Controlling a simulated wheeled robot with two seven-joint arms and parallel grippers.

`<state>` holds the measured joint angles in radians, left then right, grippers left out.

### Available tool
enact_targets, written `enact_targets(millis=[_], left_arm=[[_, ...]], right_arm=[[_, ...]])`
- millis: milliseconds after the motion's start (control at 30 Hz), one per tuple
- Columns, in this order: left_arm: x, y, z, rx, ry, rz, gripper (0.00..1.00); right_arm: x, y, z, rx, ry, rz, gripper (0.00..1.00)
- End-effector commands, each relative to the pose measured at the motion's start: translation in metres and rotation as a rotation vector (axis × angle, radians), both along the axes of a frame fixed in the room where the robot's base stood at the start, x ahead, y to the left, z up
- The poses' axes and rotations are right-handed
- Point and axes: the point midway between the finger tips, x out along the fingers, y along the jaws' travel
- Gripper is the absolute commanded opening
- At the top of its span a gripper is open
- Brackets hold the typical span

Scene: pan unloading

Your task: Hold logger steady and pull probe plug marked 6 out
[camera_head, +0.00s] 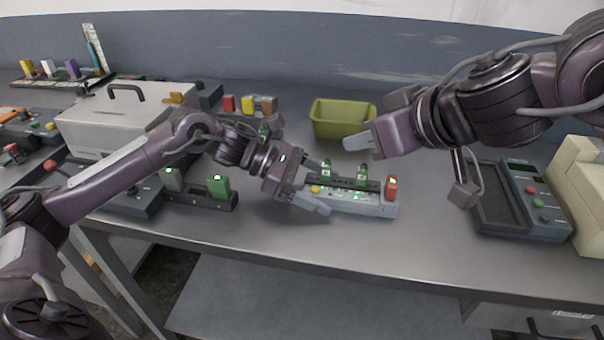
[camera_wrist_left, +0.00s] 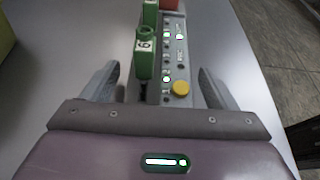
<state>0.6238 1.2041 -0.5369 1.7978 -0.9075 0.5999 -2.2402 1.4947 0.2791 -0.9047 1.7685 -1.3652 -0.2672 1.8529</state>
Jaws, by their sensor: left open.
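The pale grey logger (camera_head: 345,205) lies on the bench, with small lights and a yellow button along its top. The green probe plug marked 6 (camera_wrist_left: 145,58) stands upright in the logger's dark socket strip; it is the nearer green plug (camera_head: 326,169) to my left gripper (camera_head: 318,188). Another green plug (camera_head: 362,174) and a red plug (camera_head: 391,187) stand farther along. My left gripper is open, its fingers on either side of the logger's left end; contact is unclear. My right gripper (camera_head: 358,143) is above and behind the logger, its finger opening hard to make out.
A dark rack (camera_head: 190,197) with two green plugs stands left of the logger. A green bin (camera_head: 335,119) and small coloured blocks (camera_head: 248,104) are behind. A dark device (camera_head: 520,210) with a tray is at the right. The bench front is clear.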

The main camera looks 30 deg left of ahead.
Motion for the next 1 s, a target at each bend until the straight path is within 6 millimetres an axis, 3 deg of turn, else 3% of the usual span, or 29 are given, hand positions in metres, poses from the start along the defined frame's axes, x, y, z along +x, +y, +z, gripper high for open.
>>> enact_targets(millis=[133, 467, 900, 1000], left_arm=[[0.003, -0.01, -0.0037, -0.001, -0.001, 0.0, 0.8], [0.0037, -0.0119, -0.0049, 0.001, 0.0, 0.001, 0.8], [0.0037, -0.0117, -0.0046, 0.001, 0.0, 0.001, 0.22], [0.0037, -0.0117, -0.0046, 0.001, 0.0, 0.001, 0.22]], right_arm=[[-0.0001, 0.0, 0.0001, 0.0, 0.0, 0.0, 0.36], [-0.0001, 0.0001, 0.0001, 0.0, 0.0, 0.0, 0.36], [-0.0001, 0.0001, 0.0001, 0.0, 0.0, 0.0, 0.36], [-0.0007, 0.0016, -0.0002, -0.002, 0.002, 0.004, 0.45]])
